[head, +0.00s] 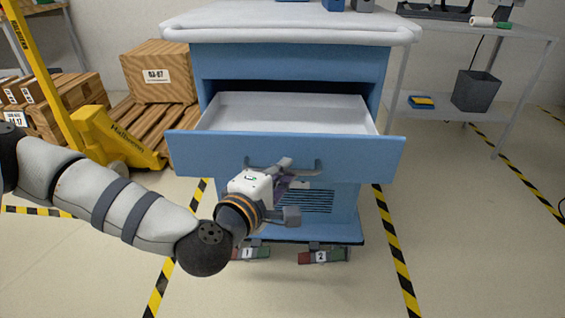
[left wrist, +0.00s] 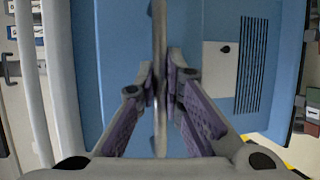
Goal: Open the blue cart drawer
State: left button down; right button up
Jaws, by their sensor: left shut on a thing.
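The blue cart (head: 290,62) stands in the middle of the head view under a white cover. Its top drawer (head: 375,158) is pulled out toward me, and its white inside shows empty. A grey bar handle (head: 318,167) runs across the drawer front. My left gripper (head: 284,170) is at the handle's middle. In the left wrist view its two fingers (left wrist: 160,85) are closed around the handle bar (left wrist: 159,35), which runs upright in that picture. My right gripper is in neither view.
A yellow pallet jack (head: 105,135) and wooden crates (head: 158,72) stand at the left. A grey table (head: 520,33) with a dark bin (head: 475,91) on its lower shelf stands at the right. The floor in front of the cart is clear.

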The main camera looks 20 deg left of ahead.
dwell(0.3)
pick_arm(q)
jog(key=c, duration=1.7)
grip_release()
jog(key=shift+s, duration=0.1)
jog(key=v, duration=0.7)
jog(key=shift+s, duration=0.2)
